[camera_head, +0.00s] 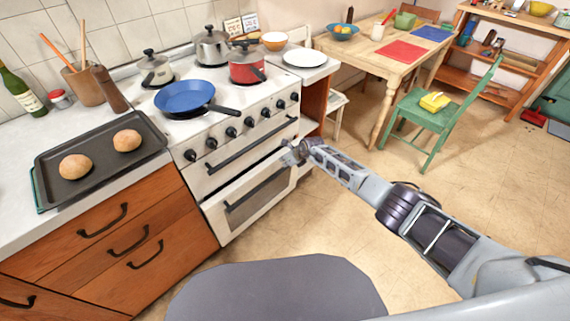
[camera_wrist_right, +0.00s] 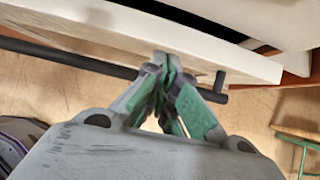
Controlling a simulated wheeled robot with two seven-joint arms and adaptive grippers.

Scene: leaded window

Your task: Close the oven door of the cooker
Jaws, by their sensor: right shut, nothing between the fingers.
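The white cooker (camera_head: 262,103) stands against the wall at the left. Its oven door (camera_head: 216,209), with a dark window and a bar handle, is on the lower front and looks slightly ajar. My right gripper (camera_head: 288,157) is shut and empty at the door's upper right corner. In the right wrist view the gripper (camera_wrist_right: 172,75) points at the white door (camera_wrist_right: 235,62), its tips at or very near the door's face. The dark handle (camera_wrist_right: 75,62) runs behind the fingers, and a dark gap shows beyond the door's edge. Contact is unclear. My left gripper is out of view.
Pots and a blue pan (camera_head: 186,97) stand on the hob. A baking tray (camera_head: 53,199) with two buns lies on the counter at left. A wooden table (camera_head: 352,49) and green chair (camera_head: 415,112) stand behind at right. The floor before the cooker is open.

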